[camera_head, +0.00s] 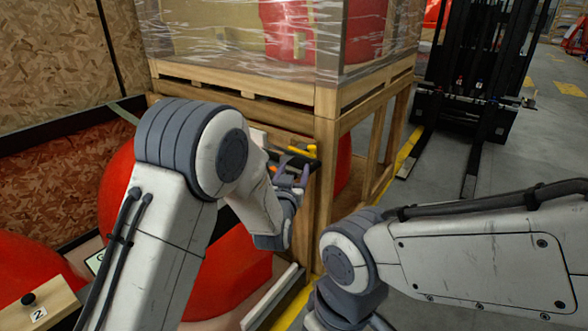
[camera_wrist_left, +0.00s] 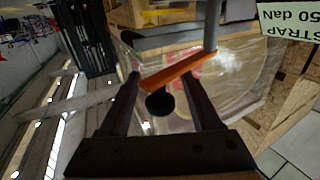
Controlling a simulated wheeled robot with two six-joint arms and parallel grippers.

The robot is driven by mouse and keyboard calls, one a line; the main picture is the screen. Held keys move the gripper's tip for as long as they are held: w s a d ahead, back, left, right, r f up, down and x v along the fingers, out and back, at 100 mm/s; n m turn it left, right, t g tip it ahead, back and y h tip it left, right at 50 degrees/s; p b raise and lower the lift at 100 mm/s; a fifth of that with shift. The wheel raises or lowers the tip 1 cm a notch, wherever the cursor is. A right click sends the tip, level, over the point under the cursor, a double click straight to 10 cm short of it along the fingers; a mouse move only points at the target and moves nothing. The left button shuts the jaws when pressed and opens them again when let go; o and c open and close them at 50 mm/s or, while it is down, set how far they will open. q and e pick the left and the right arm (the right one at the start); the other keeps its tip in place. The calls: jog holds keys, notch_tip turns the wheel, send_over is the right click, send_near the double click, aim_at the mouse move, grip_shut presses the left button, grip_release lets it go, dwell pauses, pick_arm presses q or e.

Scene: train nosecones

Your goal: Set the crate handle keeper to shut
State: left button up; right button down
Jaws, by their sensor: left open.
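My left gripper (camera_head: 291,180) is open beside the front corner post of the wooden crate (camera_head: 326,165). In the left wrist view an orange bar (camera_wrist_left: 178,70) with a round black knob (camera_wrist_left: 159,102) lies across and between the open fingertips (camera_wrist_left: 162,78). The bar meets a grey post (camera_wrist_left: 210,25) at its right end. The fingers are not closed on it; whether either one touches it I cannot tell. In the head view small yellow (camera_head: 301,151) and orange parts show near the fingers, partly hidden by my left arm. Which part is the keeper is unclear. My right gripper is out of view.
A film-wrapped red load (camera_head: 320,25) sits on the wooden frame above. Red rounded nosecones (camera_head: 118,185) stand at left, partly behind my left arm. A black forklift (camera_head: 480,70) is at back right. A strap label (camera_wrist_left: 290,20) shows in the wrist view.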

pick_arm(q)
jog(key=shift+w, duration=0.1)
grip_shut()
dwell(1.4)
